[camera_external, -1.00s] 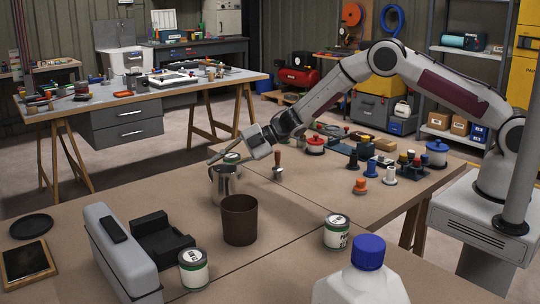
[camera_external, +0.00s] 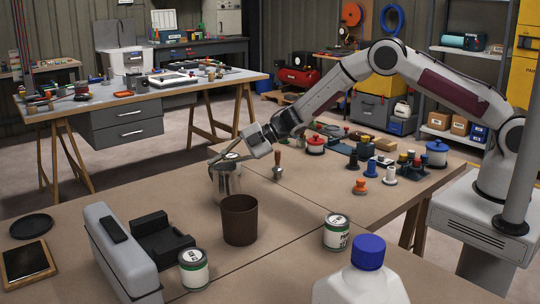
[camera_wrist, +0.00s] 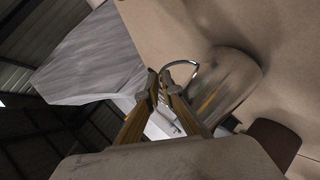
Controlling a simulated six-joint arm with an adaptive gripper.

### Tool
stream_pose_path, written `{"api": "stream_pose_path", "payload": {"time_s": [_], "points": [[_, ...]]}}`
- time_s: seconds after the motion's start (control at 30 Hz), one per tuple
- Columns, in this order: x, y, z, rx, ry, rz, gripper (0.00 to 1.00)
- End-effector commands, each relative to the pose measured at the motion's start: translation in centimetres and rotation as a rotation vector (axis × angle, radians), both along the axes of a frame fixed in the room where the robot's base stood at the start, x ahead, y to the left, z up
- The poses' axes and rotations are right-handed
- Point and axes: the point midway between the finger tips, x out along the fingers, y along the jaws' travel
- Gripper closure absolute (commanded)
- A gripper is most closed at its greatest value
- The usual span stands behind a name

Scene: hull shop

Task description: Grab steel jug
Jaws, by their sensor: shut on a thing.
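The steel jug (camera_external: 227,183) stands on the brown table behind the dark brown cup. In the wrist view the jug (camera_wrist: 228,84) shows its shiny side, with its curved handle towards my fingers. My gripper (camera_external: 222,158) is at the jug's upper part in the external view. In the wrist view my gripper's fingertips (camera_wrist: 166,84) are close together at the jug's handle, shut on it. The far side of the jug and the exact contact are partly hidden.
The brown cup (camera_external: 239,221) stands close in front of the jug. A wooden-handled tool (camera_external: 277,166) stands to its right. Green-labelled cans (camera_external: 337,232) and a white bottle with a blue cap (camera_external: 368,253) are nearer the camera. Bare table lies left of the jug.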

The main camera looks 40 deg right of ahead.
Motion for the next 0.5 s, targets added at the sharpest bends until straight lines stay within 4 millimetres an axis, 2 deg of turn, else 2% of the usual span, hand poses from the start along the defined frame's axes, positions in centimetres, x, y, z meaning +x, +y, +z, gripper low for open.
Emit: {"api": "stream_pose_path", "payload": {"time_s": [0.5], "points": [[0.1,0.0,2.6,0.002,-0.003,0.000,1.00]]}}
